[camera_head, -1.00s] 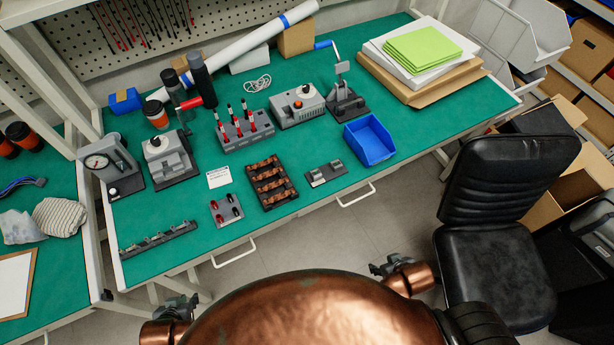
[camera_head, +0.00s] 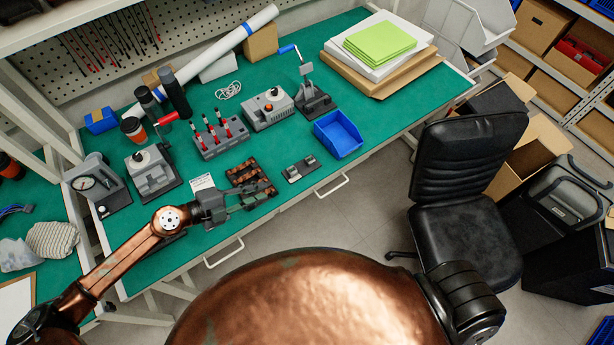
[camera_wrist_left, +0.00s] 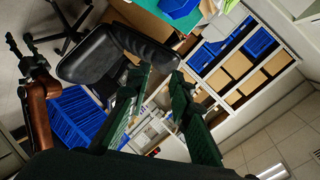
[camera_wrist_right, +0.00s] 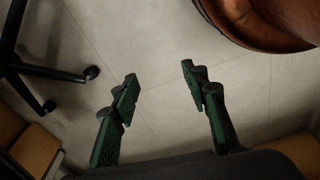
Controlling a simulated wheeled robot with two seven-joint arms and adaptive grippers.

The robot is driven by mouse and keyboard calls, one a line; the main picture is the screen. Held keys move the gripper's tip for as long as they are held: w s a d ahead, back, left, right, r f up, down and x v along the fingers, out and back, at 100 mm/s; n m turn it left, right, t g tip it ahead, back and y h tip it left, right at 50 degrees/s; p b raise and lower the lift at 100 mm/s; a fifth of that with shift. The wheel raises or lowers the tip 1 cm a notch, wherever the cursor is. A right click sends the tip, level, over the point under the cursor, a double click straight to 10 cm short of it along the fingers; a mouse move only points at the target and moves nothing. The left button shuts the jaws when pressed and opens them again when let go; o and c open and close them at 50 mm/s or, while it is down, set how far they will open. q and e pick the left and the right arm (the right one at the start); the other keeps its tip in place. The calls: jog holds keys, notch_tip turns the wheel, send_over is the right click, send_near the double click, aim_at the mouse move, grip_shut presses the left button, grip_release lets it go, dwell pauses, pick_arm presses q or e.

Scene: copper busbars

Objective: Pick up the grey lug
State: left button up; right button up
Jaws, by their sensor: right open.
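I cannot single out the grey lug with certainty. In the head view a small grey holder (camera_head: 301,169) with grey pieces on it lies on the green bench, right of the tray of copper parts (camera_head: 240,174). My left gripper (camera_head: 264,193) is over the bench's front part, in front of the copper tray and left of the grey holder. It covers part of that tray and the small holder of red and black parts. Its fingers stand apart and empty in the left wrist view (camera_wrist_left: 160,76). My right gripper (camera_wrist_right: 158,78) is open and empty above the floor, outside the head view.
A blue bin (camera_head: 338,135) stands right of the grey holder. A rack of red-handled tools (camera_head: 220,137), a grey box with a knob (camera_head: 267,109) and a lever press (camera_head: 313,98) stand behind. A black chair (camera_head: 465,190) is at the bench's right front.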

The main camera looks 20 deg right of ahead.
pick_arm(q)
jog(key=w+a+f+g+y, duration=0.1)
jog(key=a+f+y, duration=0.2)
jog(key=a, duration=0.8)
jog(key=w+a+f+g+y, duration=0.1)
jog(key=a+y, duration=0.4)
jog(key=a, duration=0.6)
jog(key=w+a+f+y, duration=0.2)
jog(key=a+f+y, duration=0.3)
jog(key=a, duration=0.7)
jog(key=shift+w+a+f+g, duration=0.1)
jog(key=shift+w+f+g, duration=0.1)
jog(key=shift+f+g, duration=0.25)
jog(key=shift+a+f, duration=0.2)
jog(key=shift+f, duration=0.35)
jog(key=shift+a+f, duration=0.2)
jog(key=shift+f, duration=0.35)
jog(key=shift+w+d+f, duration=0.1)
jog(key=shift+f, duration=1.3)
jog(key=shift+w+d+f, duration=0.1)
jog(key=shift+f, duration=1.25)
pick_arm(e)
jog(key=s+f, duration=0.7)
jog(key=s, duration=0.5)
jog(key=shift+s+d+f+g, duration=0.2)
jog(key=shift+s+f+g, duration=0.1)
jog(key=shift+g, duration=0.1)
pick_arm(q)
jog(key=shift+c, duration=0.6)
grip_shut()
